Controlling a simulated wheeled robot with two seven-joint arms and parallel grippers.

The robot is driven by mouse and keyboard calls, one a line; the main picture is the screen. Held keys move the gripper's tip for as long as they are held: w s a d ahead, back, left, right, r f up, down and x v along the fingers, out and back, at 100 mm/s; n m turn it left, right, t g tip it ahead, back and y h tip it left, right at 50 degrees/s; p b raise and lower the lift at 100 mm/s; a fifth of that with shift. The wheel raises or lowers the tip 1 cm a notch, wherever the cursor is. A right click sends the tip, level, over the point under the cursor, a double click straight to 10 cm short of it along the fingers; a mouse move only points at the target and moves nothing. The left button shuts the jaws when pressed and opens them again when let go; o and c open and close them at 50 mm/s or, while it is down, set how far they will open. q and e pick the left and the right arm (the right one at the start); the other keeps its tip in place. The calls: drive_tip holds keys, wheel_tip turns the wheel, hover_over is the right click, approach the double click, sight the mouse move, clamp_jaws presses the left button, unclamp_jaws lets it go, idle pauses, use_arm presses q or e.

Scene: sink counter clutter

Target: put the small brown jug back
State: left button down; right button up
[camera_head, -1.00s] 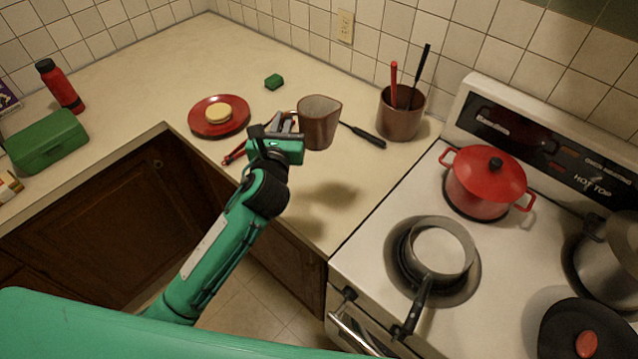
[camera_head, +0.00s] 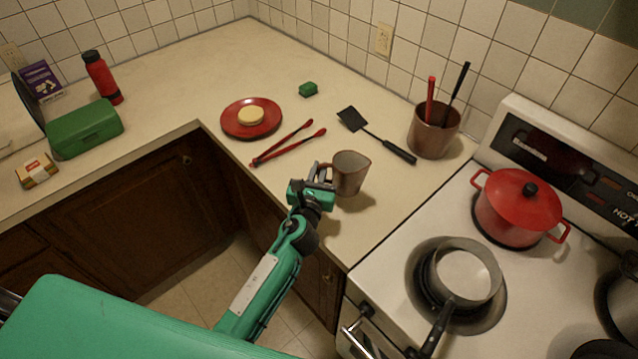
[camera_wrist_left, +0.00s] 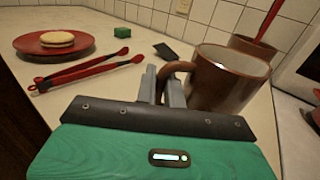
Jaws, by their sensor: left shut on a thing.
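The small brown jug (camera_head: 349,173) is upright near the counter's front edge, left of the stove. My left gripper (camera_head: 320,174) is shut on its handle from the left. In the left wrist view the jug (camera_wrist_left: 222,84) is at the right, and the left gripper's fingers (camera_wrist_left: 164,84) close on the handle. The jug's base is partly hidden in the wrist view, and I cannot tell for sure whether it touches the counter. My right gripper is not in view.
Red tongs (camera_head: 288,142), a red plate (camera_head: 232,128) with a yellow bun-like item (camera_head: 250,115), and a black spatula (camera_head: 375,134) lie behind the jug. A utensil crock (camera_head: 433,131) stands behind right. The stove holds a saucepan (camera_head: 463,273) and red pot (camera_head: 517,210).

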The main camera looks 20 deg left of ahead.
use_arm(q)
wheel_tip(320, 180, down, 3)
drive_tip(key=shift+f+b, duration=0.1)
drive_tip(key=shift+b, duration=0.65)
drive_tip(key=shift+f, duration=0.4)
drive_tip(key=shift+f+b, duration=0.2)
drive_tip(key=shift+b, duration=0.1)
drive_tip(key=c, duration=1.5)
unclamp_jaws()
